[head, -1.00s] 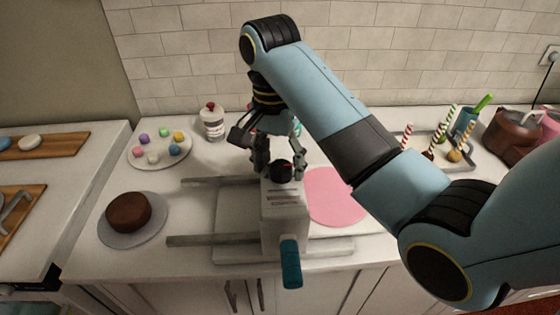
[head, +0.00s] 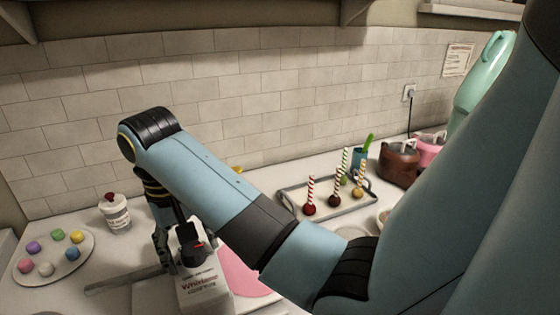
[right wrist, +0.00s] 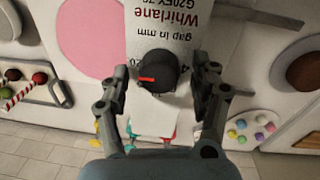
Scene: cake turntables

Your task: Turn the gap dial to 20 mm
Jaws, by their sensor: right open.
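The gap dial (right wrist: 158,72) is a black round knob with a red pointer mark on top. In the right wrist view the mark points left. The dial sits on a white machine body (right wrist: 165,25) printed "Whirlane" and "gap in mm", upside down there; the scale numbers are mostly hidden or too small to read. The dial also shows in the head view (head: 192,248), partly beside my arm. My right gripper (right wrist: 163,76) is open, one finger on each side of the dial, with visible gaps. It also shows in the head view (head: 180,246). My left gripper is out of view.
A pink disc (head: 240,272) lies right of the machine. A plate of coloured balls (head: 68,262) and a white jar (head: 115,214) stand left. A tray (head: 292,190) with striped sticks, a green-handled cup and brown and pink pots are at the right.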

